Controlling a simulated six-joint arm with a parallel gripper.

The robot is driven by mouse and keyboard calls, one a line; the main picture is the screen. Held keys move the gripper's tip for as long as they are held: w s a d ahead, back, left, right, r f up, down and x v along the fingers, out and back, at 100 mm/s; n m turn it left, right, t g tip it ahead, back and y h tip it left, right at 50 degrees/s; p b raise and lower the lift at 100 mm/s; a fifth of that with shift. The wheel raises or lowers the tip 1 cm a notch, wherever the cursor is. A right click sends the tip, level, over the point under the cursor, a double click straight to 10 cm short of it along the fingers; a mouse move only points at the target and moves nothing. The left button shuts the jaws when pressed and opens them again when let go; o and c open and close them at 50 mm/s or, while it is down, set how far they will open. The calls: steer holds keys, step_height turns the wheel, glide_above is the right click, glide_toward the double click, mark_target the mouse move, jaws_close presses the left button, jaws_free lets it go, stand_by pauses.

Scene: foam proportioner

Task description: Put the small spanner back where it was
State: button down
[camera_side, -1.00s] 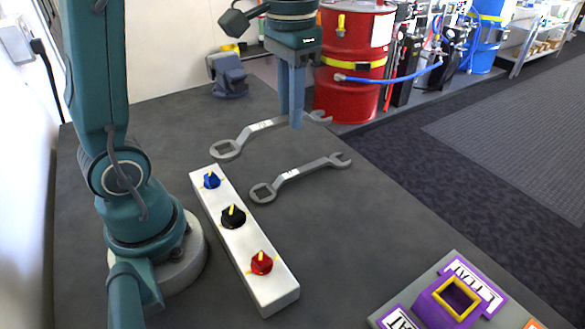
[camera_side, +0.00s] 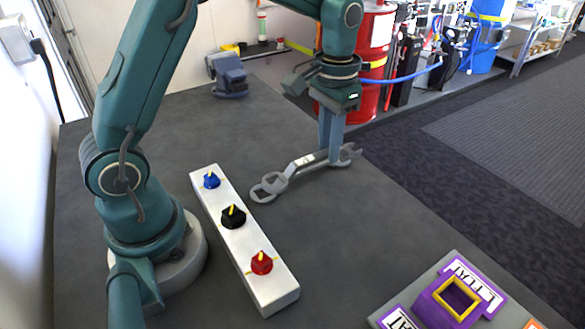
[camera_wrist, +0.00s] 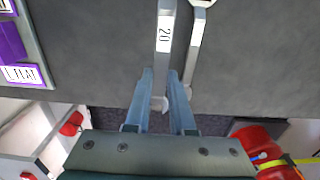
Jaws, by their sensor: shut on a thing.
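Two grey spanners show on the dark bench. My gripper (camera_side: 330,158) is shut on one spanner (camera_side: 309,160), whose handle has a white label. In the wrist view this held spanner (camera_wrist: 165,62) is marked 20, and its far end sits between my fingers (camera_wrist: 167,98). The other spanner (camera_side: 259,193) lies partly behind and below the held one, and only its ring end and part of its jaw are clear. The wrist view shows the other spanner (camera_wrist: 195,45) just right of the held one. The held spanner looked the longer of the two in the earlier view.
A white block (camera_side: 243,240) with blue, black and red knobs stands near the spanners. A purple holder (camera_side: 432,310) with a yellow-rimmed socket is at the lower right. A vice (camera_side: 229,77) and red drum (camera_side: 370,40) stand behind.

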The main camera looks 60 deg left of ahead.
steer(key=d+f, duration=0.1)
steer(key=w+d+f, duration=0.1)
steer(key=d, duration=0.1)
steer(key=w+d+f, duration=0.1)
steer(key=d, duration=0.1)
steer(key=shift+d+f, duration=0.15)
steer(key=shift+f, duration=2)
steer(key=shift+f, duration=0.15)
steer(key=c, duration=0.8)
jaws_free()
steer(key=shift+o, duration=0.2)
step_height(320, 180, up, 12)
steer(key=s+a+r+t, duration=0.25)
steer(key=s+r, duration=0.35)
steer(key=s, duration=0.3)
steer(key=s+f+t, duration=0.3)
steer(key=s, duration=0.6)
steer(key=shift+a+f, duration=0.25)
steer(key=shift+f, duration=0.05)
